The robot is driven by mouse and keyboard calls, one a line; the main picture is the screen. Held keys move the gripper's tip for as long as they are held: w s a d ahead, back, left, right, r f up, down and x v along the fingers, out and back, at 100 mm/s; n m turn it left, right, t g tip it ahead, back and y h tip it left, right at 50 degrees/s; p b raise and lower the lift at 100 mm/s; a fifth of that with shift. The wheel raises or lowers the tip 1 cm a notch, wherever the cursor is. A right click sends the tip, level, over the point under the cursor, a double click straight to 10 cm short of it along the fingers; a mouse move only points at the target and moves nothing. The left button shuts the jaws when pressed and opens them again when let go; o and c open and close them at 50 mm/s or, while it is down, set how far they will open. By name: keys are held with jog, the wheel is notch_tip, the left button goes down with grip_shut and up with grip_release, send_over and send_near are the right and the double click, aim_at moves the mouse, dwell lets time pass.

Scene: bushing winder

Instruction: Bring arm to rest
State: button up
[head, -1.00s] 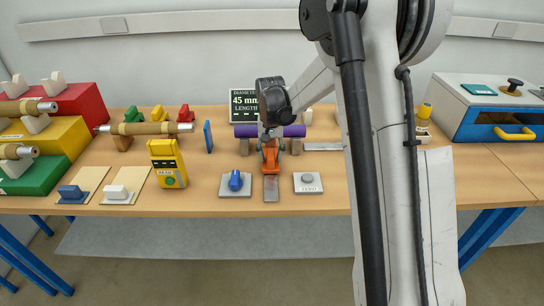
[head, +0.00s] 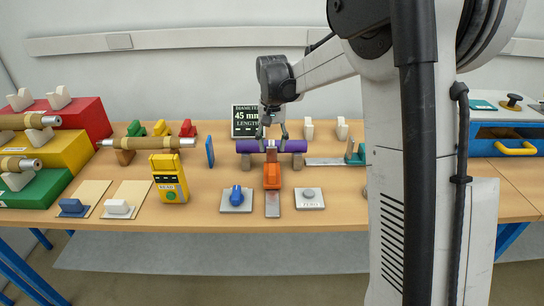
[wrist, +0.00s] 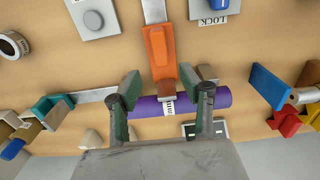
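My gripper (head: 271,136) hangs above the purple cylinder (head: 246,146) at the middle of the table, below the display. In the wrist view my gripper (wrist: 167,90) has its two green-padded fingers spread apart, with nothing held between them. The purple cylinder (wrist: 180,104) lies beyond the fingertips and is partly hidden by them. An orange slide (wrist: 160,52) on a metal rail shows between the fingers, and it also shows in the head view (head: 272,175). My arm covers the right part of the table.
A display (head: 245,118) reads 45 mm. A yellow device (head: 168,178), a blue knob plate (head: 236,198) and a zero button plate (head: 309,197) stand nearby. Coloured steps (head: 70,130) with rolls rise at left. A blue-fronted box (head: 500,140) stands at right.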

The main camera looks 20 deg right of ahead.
jog(key=shift+r, duration=0.7)
jog(key=s+a+r+n+t, duration=0.15)
jog(key=s+r, duration=0.25)
jog(key=s, duration=0.4)
jog(key=s+a+r+t, duration=0.2)
jog(key=s+r, duration=0.3)
jog(key=s, duration=0.3)
jog(key=s+a+f+n+t, duration=0.1)
jog(key=s+f+t, duration=0.1)
jog(key=s, duration=0.6)
jog(key=s+a+f+n+t, duration=0.1)
jog(key=s+f, duration=0.1)
jog(key=s, duration=0.6)
jog(key=shift+s+a+f+t+b, duration=0.15)
jog(key=shift+s+f+t+b, duration=0.05)
jog(key=shift+t+b, duration=0.2)
jog(key=shift+o, duration=0.2)
